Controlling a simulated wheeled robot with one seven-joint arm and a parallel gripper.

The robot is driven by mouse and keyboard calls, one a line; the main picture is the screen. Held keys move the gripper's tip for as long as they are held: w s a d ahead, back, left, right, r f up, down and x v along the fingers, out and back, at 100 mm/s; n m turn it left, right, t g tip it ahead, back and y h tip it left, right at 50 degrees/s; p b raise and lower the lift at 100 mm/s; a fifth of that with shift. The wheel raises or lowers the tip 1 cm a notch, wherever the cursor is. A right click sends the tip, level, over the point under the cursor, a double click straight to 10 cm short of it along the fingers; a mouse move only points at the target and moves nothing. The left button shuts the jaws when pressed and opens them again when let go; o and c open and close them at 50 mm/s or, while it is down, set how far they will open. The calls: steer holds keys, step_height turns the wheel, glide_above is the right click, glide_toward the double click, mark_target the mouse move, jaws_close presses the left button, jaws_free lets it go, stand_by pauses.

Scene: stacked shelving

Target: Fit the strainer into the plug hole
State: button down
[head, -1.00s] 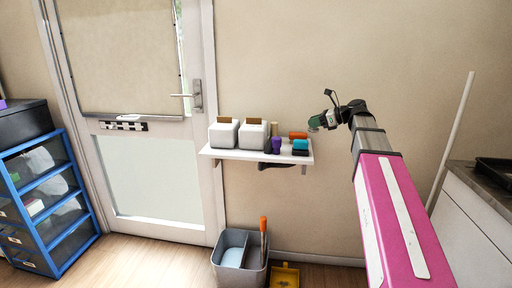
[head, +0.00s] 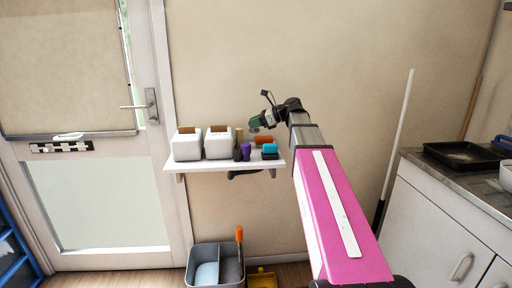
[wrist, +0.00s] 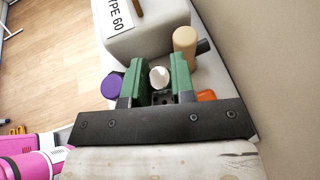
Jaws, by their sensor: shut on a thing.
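My gripper (head: 256,124) is above the right part of the small wall shelf in the head view. In the wrist view, its green fingers (wrist: 159,82) are closed on a small pale rounded piece, probably the strainer (wrist: 159,77). Most of that piece is hidden between the fingers, and it is too small to make out in the head view. No plug hole is visible in either view.
The white shelf (head: 205,168) holds two white boxes (head: 187,145), a purple item (head: 246,152) and other small items. A counter (head: 440,161) with a black tray (head: 465,153) stands at right. A white pole (head: 396,145) leans between. A grey bucket (head: 203,252) is below.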

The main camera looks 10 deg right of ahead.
steer(key=d+f, duration=0.1)
steer(key=d, duration=0.1)
steer(key=s+d+f, duration=0.1)
steer(key=d+f, duration=0.1)
steer(key=d, duration=0.1)
steer(key=d+f, duration=0.2)
steer(key=d, duration=0.1)
steer(key=shift+s+d, duration=0.15)
steer(key=shift+d, duration=0.05)
steer(key=shift+f, duration=2.05)
steer(key=shift+f, duration=0.1)
steer(key=c, duration=1.2)
jaws_free()
steer(key=shift+c, duration=0.2)
steer(key=v, duration=1.2)
